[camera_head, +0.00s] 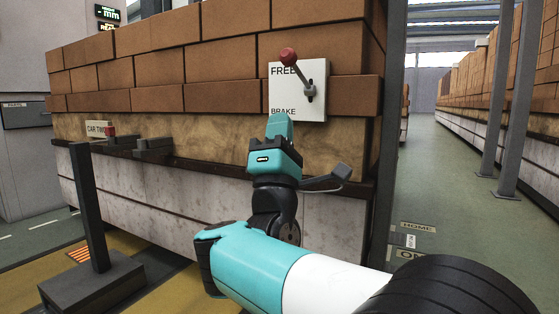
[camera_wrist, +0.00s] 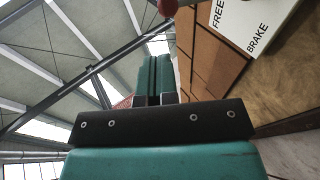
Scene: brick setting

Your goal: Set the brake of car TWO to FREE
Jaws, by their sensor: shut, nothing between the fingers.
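The brake plate (camera_head: 315,108) is white, with FREE at its top and BRAKE at its bottom, on the side of the brick-stacked car. Its grey lever (camera_head: 302,75) tilts up and left, and its red knob (camera_head: 288,56) is beside the word FREE. My gripper (camera_head: 279,121) is below the knob and in front of the plate's lower left. In the wrist view its teal fingers (camera_wrist: 154,62) are together and empty. The red knob (camera_wrist: 167,8) shows beyond their tips, and the plate (camera_wrist: 250,22) is at upper right. A CAR TWO label (camera_head: 97,128) is on the car's left part.
A dark ledge (camera_head: 215,165) runs along the car below the bricks. A grey post on a base (camera_head: 92,210) stands at left front. A grey upright (camera_head: 391,120) is right of the plate. A green aisle (camera_head: 440,180) with floor labels is open at right.

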